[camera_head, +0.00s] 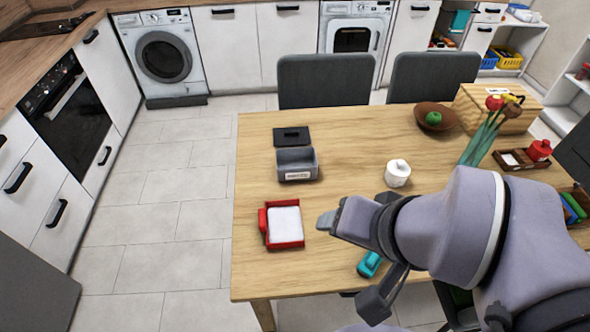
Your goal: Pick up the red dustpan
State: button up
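A red tray-like thing (285,240) lies on the table's near left part. It has a raised red rim, a short red tab at its left, and a flat white area inside. It is the only thing here like a red dustpan, though I cannot tell surely that it is one. My gripper (327,221) is just right of it in the picture, with a gap between them. Its height above the table is unclear. Nothing shows held in it, but my wrist and the viewing angle hide how its fingers stand.
On the wooden table (350,135) are a grey labelled tray (297,176), a black flat piece (291,136), a white jar (397,173), a teal thing (369,264) and a brown bowl (422,111). Chairs (325,80) stand behind. The floor at left is clear.

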aim_at(281, 220)
jog(key=j+z, duration=0.2)
jog(key=j, duration=0.25)
jog(key=k+j+z, duration=0.15)
jog(key=j, duration=0.35)
jog(key=j+z, duration=0.2)
jog(key=j, duration=0.25)
